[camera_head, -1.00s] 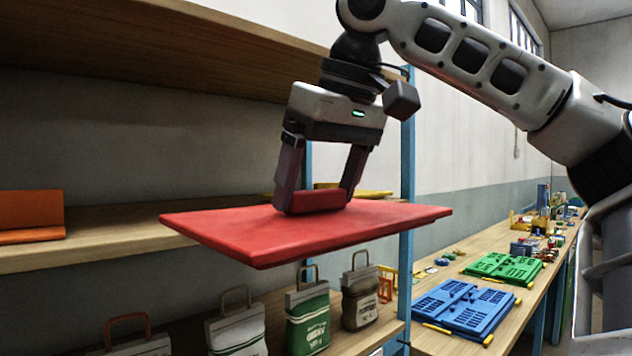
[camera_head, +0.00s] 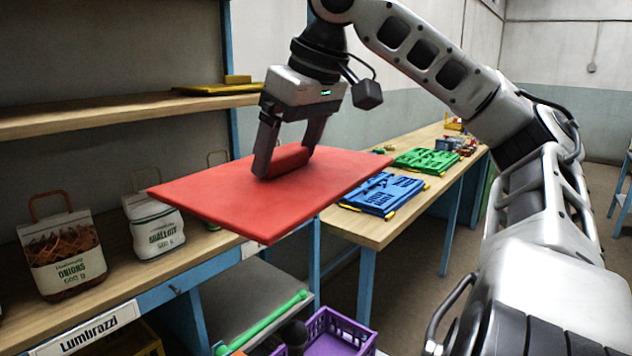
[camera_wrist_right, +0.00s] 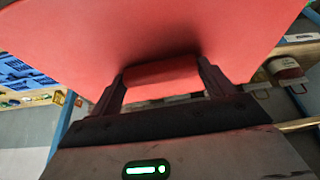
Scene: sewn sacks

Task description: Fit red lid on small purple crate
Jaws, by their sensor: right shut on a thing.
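The red lid (camera_head: 225,200) is a flat red board with a raised handle block on top. My right gripper (camera_head: 283,168) is shut on that handle and holds the lid in the air, in front of the shelves. The lid also fills the upper part of the right wrist view (camera_wrist_right: 150,35), with the gripper's fingers (camera_wrist_right: 160,85) on both sides of the handle. A small purple crate (camera_head: 340,332) with slatted walls stands low at the bottom of the head view, below the lid and to its right. Its lower part is cut off by the frame edge. My left gripper is not in view.
Sacks stand on the shelf at left, among them an onion sack (camera_head: 62,255) and a white sack (camera_head: 153,228). A green bar (camera_head: 268,322) lies by the crate. A table behind holds folded blue (camera_head: 382,193) and green crates (camera_head: 425,160). Floor shows right of the table.

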